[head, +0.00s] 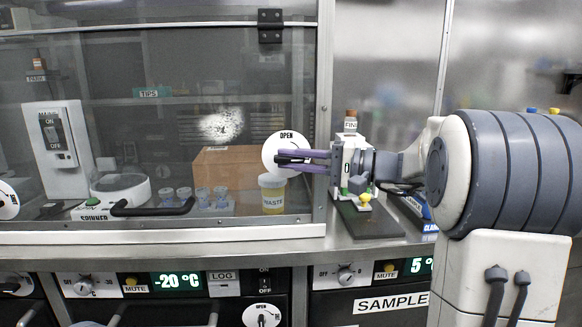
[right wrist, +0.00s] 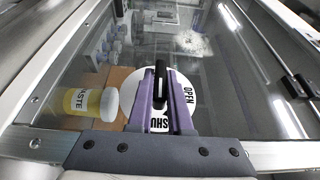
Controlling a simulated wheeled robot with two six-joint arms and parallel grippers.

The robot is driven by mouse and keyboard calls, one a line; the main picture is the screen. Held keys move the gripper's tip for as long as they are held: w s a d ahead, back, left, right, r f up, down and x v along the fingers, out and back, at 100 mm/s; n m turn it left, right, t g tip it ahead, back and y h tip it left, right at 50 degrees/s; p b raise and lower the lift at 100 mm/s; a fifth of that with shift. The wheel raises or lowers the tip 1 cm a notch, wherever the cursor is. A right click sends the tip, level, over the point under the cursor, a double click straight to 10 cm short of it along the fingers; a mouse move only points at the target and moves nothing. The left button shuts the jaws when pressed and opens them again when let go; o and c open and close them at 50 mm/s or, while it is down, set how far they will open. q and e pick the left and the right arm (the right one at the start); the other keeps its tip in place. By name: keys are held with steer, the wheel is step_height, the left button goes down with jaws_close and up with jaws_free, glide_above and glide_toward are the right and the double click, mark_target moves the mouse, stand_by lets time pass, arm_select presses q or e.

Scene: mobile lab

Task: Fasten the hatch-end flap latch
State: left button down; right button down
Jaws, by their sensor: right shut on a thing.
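The latch is a round white dial (head: 279,143) on the glass flap's right end, with OPEN at its top in the head view. The dial also shows in the right wrist view (right wrist: 197,109), with OPEN at its right and part of SHUT below. My right gripper (head: 284,159) reaches in from the right and is shut on the black latch handle (right wrist: 161,72), its purple fingers on either side. The handle lies roughly level in the head view, along the line of the SHUT lettering; which end points is hard to tell. My left gripper is out of view.
Behind the glass stand a yellow WASTE jar (head: 272,196), a brown box (head: 222,170) and small blue-white cups (head: 203,196). A black bar handle (head: 152,208) crosses the flap's lower edge. A white stand (head: 347,160) sits on a dark tray (head: 370,222) near my right wrist.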

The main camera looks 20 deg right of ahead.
steer(key=shift+w+d, duration=0.1)
steer(key=shift+w, duration=0.05)
steer(key=c, duration=0.8)
jaws_free()
steer(key=shift+c, duration=0.2)
steer(key=p+v, duration=0.1)
steer(key=v, duration=0.9)
steer(key=shift+s, duration=0.25)
steer(key=shift+d+f, duration=0.1)
